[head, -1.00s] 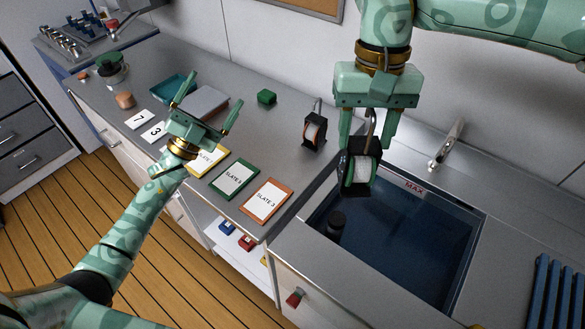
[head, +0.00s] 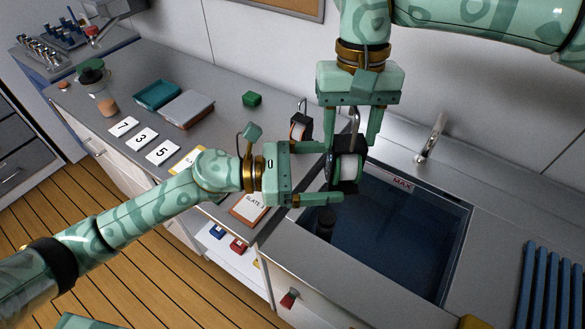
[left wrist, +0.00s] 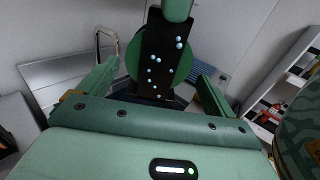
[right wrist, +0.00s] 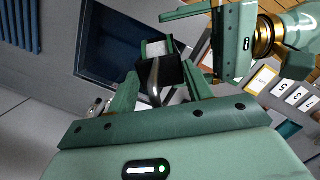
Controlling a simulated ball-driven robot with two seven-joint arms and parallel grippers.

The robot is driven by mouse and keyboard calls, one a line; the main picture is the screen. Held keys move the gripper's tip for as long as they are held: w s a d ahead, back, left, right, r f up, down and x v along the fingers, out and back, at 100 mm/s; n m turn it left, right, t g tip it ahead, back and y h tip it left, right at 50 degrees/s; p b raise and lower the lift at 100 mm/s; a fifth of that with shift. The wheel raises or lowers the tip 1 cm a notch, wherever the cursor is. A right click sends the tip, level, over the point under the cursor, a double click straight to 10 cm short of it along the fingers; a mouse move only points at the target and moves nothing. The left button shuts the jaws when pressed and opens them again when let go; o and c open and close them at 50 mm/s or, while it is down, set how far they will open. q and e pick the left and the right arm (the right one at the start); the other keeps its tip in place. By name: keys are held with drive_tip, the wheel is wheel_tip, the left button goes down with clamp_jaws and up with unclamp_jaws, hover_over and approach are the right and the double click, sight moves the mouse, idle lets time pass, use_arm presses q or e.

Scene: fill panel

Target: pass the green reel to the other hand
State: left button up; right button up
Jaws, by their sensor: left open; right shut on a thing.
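The green reel (head: 348,168), a white-wound drum in a black frame with a wire handle, hangs above the sink from my right gripper (head: 353,138). That gripper is shut on its handle. My left gripper (head: 328,173) is open, its two fingers pointing right at the reel's near left side. In the left wrist view the reel's black frame with pale dots and green discs (left wrist: 155,62) stands between the open fingers, apart from both. The right wrist view shows the reel (right wrist: 158,70) below my right fingers, with my left gripper (right wrist: 190,45) beside it.
A second reel with orange (head: 300,127) stands on the counter behind my left gripper. The sink (head: 400,235) lies below, with a tap (head: 432,140) behind it. An orange-edged slate card (head: 249,208) and a green block (head: 251,99) lie on the counter. A blue rack (head: 550,285) is at right.

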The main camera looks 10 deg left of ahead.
sight(348, 170)
use_arm(q)
drive_tip(key=shift+w+d, duration=0.25)
drive_tip(key=shift+d, duration=0.9)
drive_tip(key=shift+w+d, duration=0.2)
drive_tip(key=shift+d, duration=0.9)
drive_tip(key=c, duration=1.2)
use_arm(e)
drive_tip(key=o, duration=1.5)
drive_tip(key=shift+o, duration=0.2)
